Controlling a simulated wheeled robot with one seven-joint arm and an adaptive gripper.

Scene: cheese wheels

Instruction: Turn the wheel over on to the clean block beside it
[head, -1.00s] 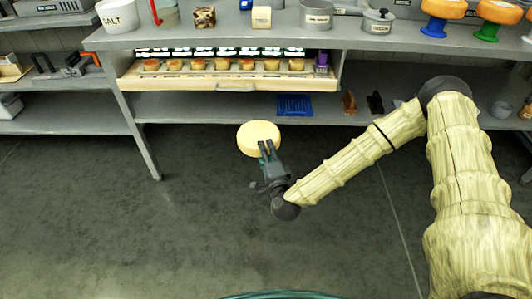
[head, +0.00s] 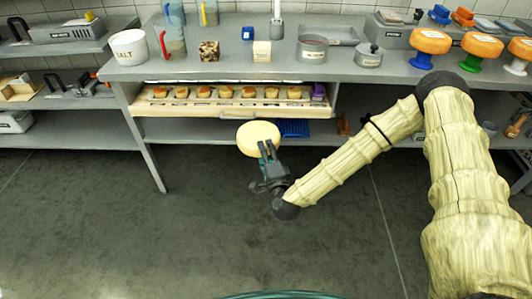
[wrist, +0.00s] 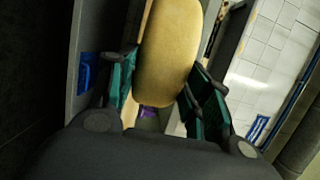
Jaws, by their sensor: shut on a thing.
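My gripper (head: 268,152) is shut on a pale yellow cheese wheel (head: 258,138), held in the air in front of the shelving. In the wrist view the wheel (wrist: 168,52) sits between the green finger pads, its rounded side toward the camera. On the counter behind stand a plain pale block (head: 262,51) and, left of it, a brown mottled block (head: 209,51). Which of them the task means by the clean block, I cannot tell. Both are well apart from my gripper, farther back and higher in the picture.
A shelf tray (head: 150,109) under the counter (head: 285,73) holds a row of small cheeses. A salt tub (head: 129,47), jugs, a round tin (head: 312,47) and a lidded pot (head: 368,55) stand on the counter. Orange wheels sit on coloured stands at right. Open floor (head: 120,240) lies in front.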

